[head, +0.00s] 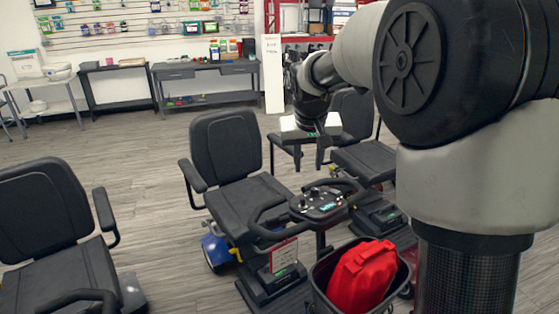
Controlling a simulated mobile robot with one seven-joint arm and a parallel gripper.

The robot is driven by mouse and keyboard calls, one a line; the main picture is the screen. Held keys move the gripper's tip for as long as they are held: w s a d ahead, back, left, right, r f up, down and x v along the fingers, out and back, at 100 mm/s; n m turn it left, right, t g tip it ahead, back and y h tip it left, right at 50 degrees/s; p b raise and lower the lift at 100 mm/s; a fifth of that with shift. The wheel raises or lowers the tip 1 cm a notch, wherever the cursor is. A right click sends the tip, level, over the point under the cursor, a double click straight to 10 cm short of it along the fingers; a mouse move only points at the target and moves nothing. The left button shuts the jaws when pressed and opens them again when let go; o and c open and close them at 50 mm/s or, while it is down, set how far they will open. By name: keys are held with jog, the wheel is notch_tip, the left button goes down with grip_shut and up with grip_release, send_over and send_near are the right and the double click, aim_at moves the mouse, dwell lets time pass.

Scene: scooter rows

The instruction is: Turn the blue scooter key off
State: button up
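The blue scooter (216,250) stands in the middle of the head view, with a black seat and armrests and some blue bodywork low at its left side. Its control console (320,202) sits between the black handlebars and faces up. Small knobs and a red detail show on the console, but the key is too small to make out, as is its position. My gripper (322,144) hangs above and behind the console, apart from it. Its fingers are small and dark against the chair, so I cannot tell whether they are open.
A black basket (318,290) with a red bag (362,275) is at the scooter's front. Another scooter seat (52,225) stands at left, and another scooter (368,160) close by at right. Workbenches (207,72) line the back wall. Grey floor is open between the left seats.

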aim_at(302, 198)
jog(key=x, duration=0.6)
jog(key=w+b+x, duration=0.1)
jog(key=x, duration=0.6)
jog(key=a+x, duration=0.1)
jog(key=x, duration=0.6)
jog(key=shift+w+r, duration=0.1)
jog(key=shift+w, duration=0.25)
grip_shut()
